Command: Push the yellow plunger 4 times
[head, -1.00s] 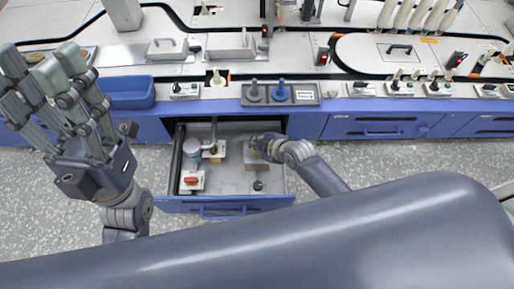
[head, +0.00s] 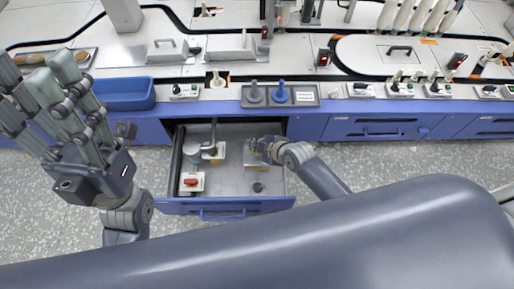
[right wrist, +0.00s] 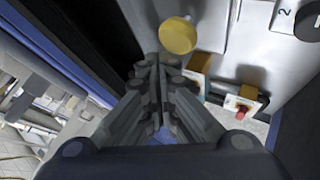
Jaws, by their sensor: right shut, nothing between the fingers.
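The yellow plunger shows in the right wrist view as a round yellow disc (right wrist: 178,36), just beyond and beside my right gripper's fingertips. A small gap seems to lie between them, but contact is hard to judge. My right gripper (right wrist: 160,70) is shut and empty. In the head view the right gripper (head: 262,147) is low over the right side of the open drawer (head: 235,168), and I cannot make out the plunger there. My left gripper (head: 38,80) is raised at the far left, its fingers spread and empty, away from the drawer.
A box with a red button (head: 191,182) sits at the drawer's front left, also in the right wrist view (right wrist: 240,98). A dark round knob (head: 258,187) is at the front right. A blue bin (head: 126,93) lies on the counter.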

